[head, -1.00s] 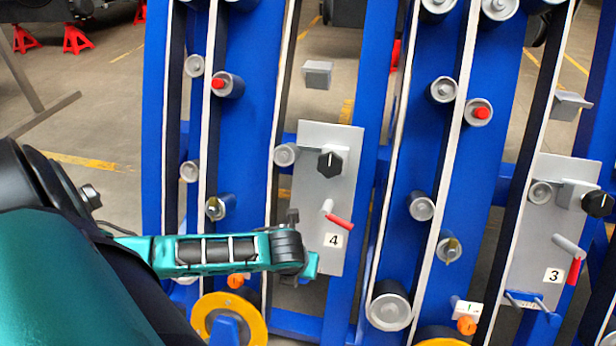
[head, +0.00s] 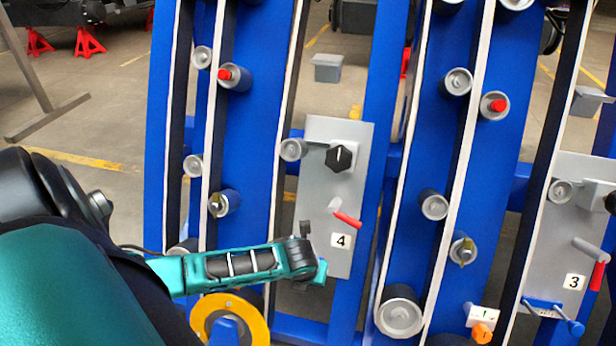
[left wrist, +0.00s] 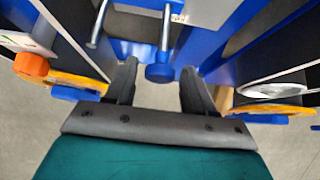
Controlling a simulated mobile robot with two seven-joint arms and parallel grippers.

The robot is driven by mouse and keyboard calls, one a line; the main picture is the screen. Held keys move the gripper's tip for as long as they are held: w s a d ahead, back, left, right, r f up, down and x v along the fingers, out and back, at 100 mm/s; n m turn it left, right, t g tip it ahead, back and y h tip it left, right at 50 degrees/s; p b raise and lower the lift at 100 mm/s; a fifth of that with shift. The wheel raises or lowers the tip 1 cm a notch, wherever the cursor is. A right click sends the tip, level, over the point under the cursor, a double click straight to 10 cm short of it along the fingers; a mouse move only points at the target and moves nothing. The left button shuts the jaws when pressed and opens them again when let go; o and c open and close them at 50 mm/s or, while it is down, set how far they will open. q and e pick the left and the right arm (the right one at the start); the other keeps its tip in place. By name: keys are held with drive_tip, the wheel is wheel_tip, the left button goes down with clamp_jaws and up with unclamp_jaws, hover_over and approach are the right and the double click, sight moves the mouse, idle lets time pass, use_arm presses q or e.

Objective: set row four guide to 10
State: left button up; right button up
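The row four panel (head: 326,215) is a grey plate labelled 4. It carries a black knob (head: 340,157) with a white pointer line and a lever with a red grip (head: 347,219). My left gripper (head: 318,272) is at the plate's lower edge in the head view. In the left wrist view, my left gripper (left wrist: 160,88) has its two dark fingers apart. A blue knob end (left wrist: 160,73) on a metal rod lies between and beyond the fingers, with visible gaps on both sides. I cannot read any scale. My right gripper is not in view.
The row three panel (head: 572,235) stands at the right, with a blue-ended bar (head: 552,312) at its bottom. Blue frame uprights, rollers and belts surround the panels. A yellow ring (head: 205,318) is below my left arm. Red stands (head: 88,42) are far back.

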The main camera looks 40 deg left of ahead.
use_arm(q)
clamp_jaws()
idle(0.3)
drive_tip(key=shift+w+d+r+p, duration=0.2)
drive_tip(key=shift+w+d+p, duration=0.15)
drive_tip(key=shift+d+p, duration=0.35)
drive_tip(key=shift+w+d+f, duration=0.15)
drive_tip(key=shift+d+f, duration=0.05)
drive_tip(key=shift+o, duration=0.8)
unclamp_jaws()
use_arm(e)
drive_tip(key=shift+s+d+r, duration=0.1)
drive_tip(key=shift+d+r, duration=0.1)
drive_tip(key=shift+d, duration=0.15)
